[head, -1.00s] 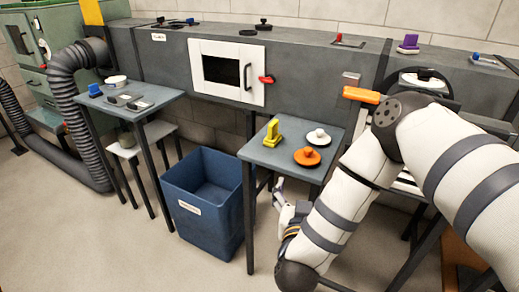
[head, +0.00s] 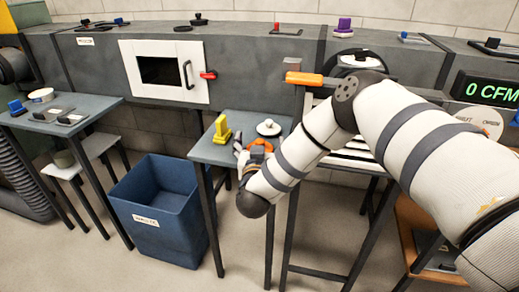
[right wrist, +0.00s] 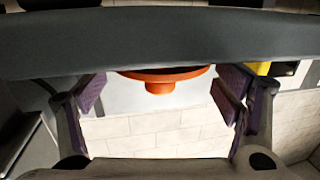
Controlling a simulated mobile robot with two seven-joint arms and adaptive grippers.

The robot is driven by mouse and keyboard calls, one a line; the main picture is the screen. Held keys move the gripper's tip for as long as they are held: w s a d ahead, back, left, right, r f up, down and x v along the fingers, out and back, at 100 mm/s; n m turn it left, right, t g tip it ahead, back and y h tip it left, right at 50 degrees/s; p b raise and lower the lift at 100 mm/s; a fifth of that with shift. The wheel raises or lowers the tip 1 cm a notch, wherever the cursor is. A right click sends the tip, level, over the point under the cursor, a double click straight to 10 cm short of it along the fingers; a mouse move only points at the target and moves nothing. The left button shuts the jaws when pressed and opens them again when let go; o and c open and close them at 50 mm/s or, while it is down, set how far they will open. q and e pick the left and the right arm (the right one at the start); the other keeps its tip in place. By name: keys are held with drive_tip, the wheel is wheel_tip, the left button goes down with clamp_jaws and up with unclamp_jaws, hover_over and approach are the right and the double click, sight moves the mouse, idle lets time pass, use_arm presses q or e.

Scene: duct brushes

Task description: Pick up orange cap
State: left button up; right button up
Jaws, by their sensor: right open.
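The orange cap (head: 263,144) is a round disc with a knob, on the small grey table (head: 212,152). In the head view it is partly hidden behind my right gripper (head: 247,154) and arm. In the right wrist view the orange cap (right wrist: 163,77) appears upside down, between the two spread fingers of the right gripper (right wrist: 161,93). The fingers have purple pads and stand open, apart from the cap on both sides. My left gripper is not in view.
A yellow block-shaped piece (head: 222,130) and a white cap (head: 268,127) share the small table with the orange cap. A blue bin (head: 160,215) stands left of it. A second grey table (head: 85,103) holds several items. The grey duct (head: 245,75) runs behind.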

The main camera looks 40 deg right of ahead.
drive_tip(key=c, duration=1.5)
wheel_tip(320, 180, up, 10)
drive_tip(key=shift+f+p, duration=0.15)
drive_tip(key=shift+p, duration=0.85)
wheel_tip(320, 180, up, 5)
drive_tip(key=p, duration=0.3)
hover_over(260, 140)
use_arm(q)
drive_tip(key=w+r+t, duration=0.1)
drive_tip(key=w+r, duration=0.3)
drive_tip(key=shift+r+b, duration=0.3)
drive_tip(key=shift+b, duration=0.05)
use_arm(e)
drive_tip(key=shift+a+f, duration=0.1)
drive_tip(key=shift+f, duration=0.25)
